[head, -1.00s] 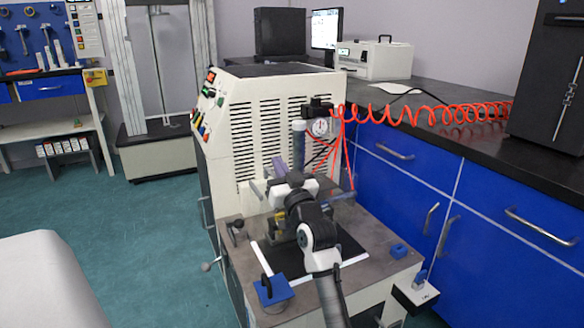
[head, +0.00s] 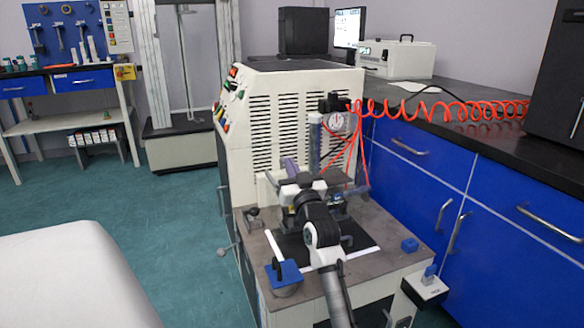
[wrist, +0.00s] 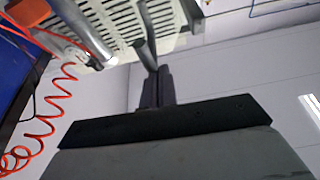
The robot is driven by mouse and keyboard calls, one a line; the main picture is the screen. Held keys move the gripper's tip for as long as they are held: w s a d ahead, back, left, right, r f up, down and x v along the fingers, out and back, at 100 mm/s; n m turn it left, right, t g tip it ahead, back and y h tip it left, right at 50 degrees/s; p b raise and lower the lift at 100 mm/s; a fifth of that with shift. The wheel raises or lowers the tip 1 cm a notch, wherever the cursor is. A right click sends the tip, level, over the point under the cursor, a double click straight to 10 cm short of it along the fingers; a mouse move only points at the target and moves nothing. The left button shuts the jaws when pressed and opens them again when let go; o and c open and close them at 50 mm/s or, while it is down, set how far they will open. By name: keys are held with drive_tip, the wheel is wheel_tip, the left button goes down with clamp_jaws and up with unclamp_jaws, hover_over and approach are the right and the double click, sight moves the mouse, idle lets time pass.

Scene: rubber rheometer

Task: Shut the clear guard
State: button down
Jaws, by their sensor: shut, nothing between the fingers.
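My gripper (wrist: 158,85) is shut and empty; its two dark fingers lie together in the wrist view. A grey bar (wrist: 146,52) stands right by the fingertips; I cannot tell whether they touch. In the head view, my arm reaches over the front table of the cream rheometer (head: 278,120) and hides the fingertips and much of the press area. The clear guard is hard to make out: its panel is see-through and partly behind my arm. I cannot tell how far open it is.
A black mat (head: 357,238) lies on the grey machine table (head: 385,243). A red coiled hose (head: 440,108) runs to the gauge (head: 338,122).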

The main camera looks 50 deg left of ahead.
drive_tip(key=shift+a+f, duration=0.15)
drive_tip(key=shift+f, duration=0.35)
wheel_tip(320, 180, up, 21)
drive_tip(key=p, duration=0.5)
